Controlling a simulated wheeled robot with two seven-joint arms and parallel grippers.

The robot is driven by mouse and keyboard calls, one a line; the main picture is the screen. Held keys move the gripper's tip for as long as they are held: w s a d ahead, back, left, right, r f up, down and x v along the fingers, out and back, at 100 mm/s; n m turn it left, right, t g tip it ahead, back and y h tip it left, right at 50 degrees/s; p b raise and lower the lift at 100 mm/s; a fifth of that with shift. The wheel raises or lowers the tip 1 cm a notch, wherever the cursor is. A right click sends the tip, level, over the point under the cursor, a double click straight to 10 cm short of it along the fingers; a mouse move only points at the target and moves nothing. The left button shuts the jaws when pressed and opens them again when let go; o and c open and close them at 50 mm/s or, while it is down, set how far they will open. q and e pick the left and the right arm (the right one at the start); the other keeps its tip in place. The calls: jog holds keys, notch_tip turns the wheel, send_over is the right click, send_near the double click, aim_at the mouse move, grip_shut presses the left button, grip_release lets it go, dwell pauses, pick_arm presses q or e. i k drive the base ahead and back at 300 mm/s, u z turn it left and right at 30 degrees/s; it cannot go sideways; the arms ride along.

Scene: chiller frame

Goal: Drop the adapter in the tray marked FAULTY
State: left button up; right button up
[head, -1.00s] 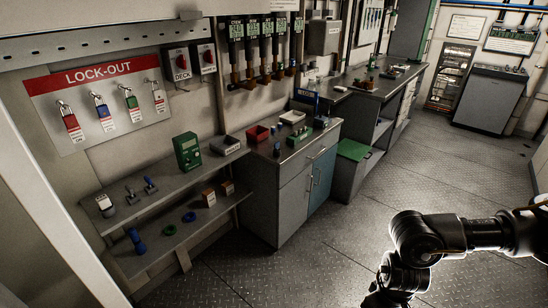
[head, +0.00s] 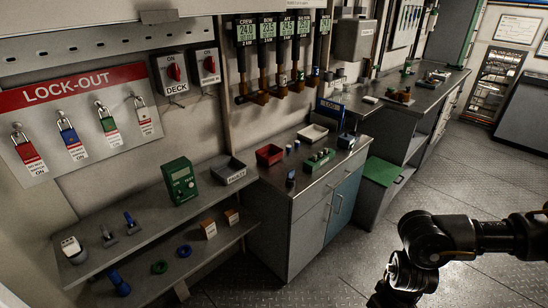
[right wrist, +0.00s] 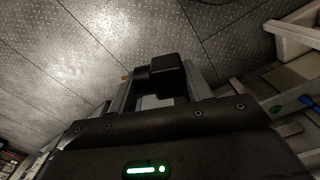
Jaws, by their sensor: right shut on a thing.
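In the right wrist view, my right gripper (right wrist: 164,88) is shut on a black, blocky adapter (right wrist: 166,75), which sticks out beyond the fingertips. Metal floor shows behind it. In the head view my right arm (head: 432,240) comes in at the lower right, and its gripper is cut off by the bottom edge. The grey tray (head: 228,171) with a label that seems to read FAULTY sits on the upper wall shelf, left of the cabinet and well away from my right arm. My left gripper is in neither view.
A green meter (head: 180,182) stands just left of the tray. A red bin (head: 269,155), a white tray (head: 312,134) and a green block (head: 319,160) are on the cabinet top (head: 300,178). A lower shelf (head: 190,250) holds small parts. Open floor (head: 340,270) lies in front.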

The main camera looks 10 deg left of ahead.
aim_at(228, 174)
jog(key=u, duration=0.85)
jog(key=i, duration=0.9)
jog(key=u, duration=0.9)
